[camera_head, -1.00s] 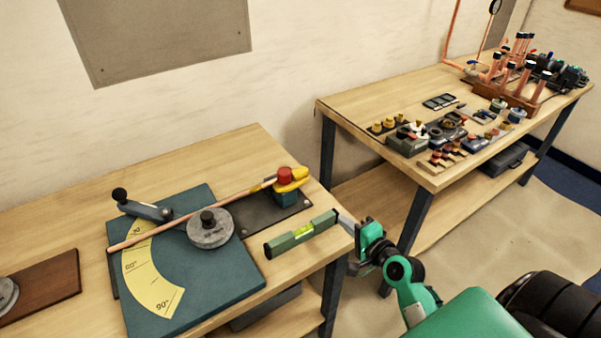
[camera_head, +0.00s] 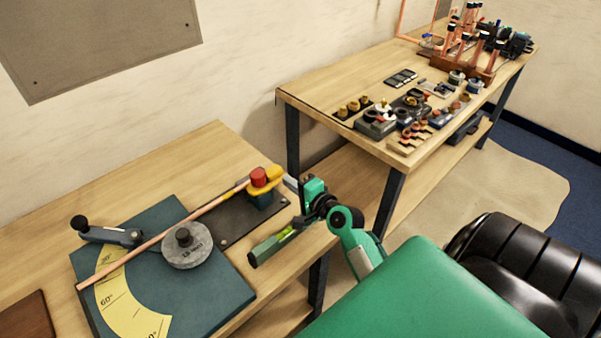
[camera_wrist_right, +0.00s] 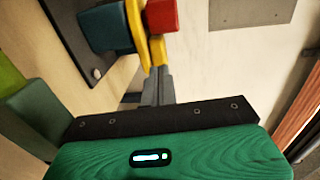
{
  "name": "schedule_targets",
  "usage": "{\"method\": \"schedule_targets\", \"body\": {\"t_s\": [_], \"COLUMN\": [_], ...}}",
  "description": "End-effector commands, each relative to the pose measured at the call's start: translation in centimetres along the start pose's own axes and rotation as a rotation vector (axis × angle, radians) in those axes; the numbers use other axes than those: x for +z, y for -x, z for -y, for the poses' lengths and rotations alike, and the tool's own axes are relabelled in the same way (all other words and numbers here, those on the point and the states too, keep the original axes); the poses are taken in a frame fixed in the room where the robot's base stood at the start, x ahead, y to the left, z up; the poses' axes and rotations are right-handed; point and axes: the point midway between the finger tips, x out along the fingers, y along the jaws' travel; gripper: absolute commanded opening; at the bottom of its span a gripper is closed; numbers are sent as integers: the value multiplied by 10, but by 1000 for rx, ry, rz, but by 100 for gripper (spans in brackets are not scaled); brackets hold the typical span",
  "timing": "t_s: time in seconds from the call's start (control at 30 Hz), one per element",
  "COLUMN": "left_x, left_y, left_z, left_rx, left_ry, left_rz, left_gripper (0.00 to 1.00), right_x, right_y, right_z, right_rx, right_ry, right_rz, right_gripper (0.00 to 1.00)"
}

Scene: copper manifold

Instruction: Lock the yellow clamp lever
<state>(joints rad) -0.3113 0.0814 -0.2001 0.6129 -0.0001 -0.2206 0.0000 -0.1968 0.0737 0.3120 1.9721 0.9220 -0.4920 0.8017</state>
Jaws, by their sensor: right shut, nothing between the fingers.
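The yellow clamp lever (camera_head: 271,174) sits at the right end of the bending plate, by the red knob (camera_head: 258,177) on a teal block (camera_head: 260,197). A copper tube (camera_head: 165,234) runs from the clamp leftward across the plate. My right gripper (camera_head: 290,183) is shut and empty, its fingertips at the lever's right end. In the right wrist view the shut fingers (camera_wrist_right: 157,80) reach the yellow lever (camera_wrist_right: 157,50), with the red knob (camera_wrist_right: 162,15) beyond; whether they touch is hard to tell. My left gripper is not in view.
A green spirit level (camera_head: 275,244) lies at the table's right edge, under my right wrist. The grey former (camera_head: 186,248) and a black-knobbed handle (camera_head: 108,234) stand on the blue plate. A second bench (camera_head: 330,103) with parts and copper pipes stands behind, across a gap.

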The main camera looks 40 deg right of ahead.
Motion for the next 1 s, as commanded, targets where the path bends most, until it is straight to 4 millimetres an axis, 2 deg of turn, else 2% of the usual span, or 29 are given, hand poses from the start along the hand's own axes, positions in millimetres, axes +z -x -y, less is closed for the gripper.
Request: {"method": "schedule_targets", "body": {"t_s": [0.1,0.3,0.73,1.0], "left_x": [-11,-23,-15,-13], "left_y": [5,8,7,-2], "left_z": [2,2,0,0], "left_rx": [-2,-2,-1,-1], "left_ry": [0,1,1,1], "left_rz": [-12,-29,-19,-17], "left_gripper": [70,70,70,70], "right_x": [0,0,0,1], "right_y": [-17,-31,-33,-33], "right_z": [2,0,-1,-2], "right_rx": [0,1,1,1], "right_ry": [-1,0,1,7], "right_rz": [1,1,3,41], "right_gripper": [0,0,0,0]}}
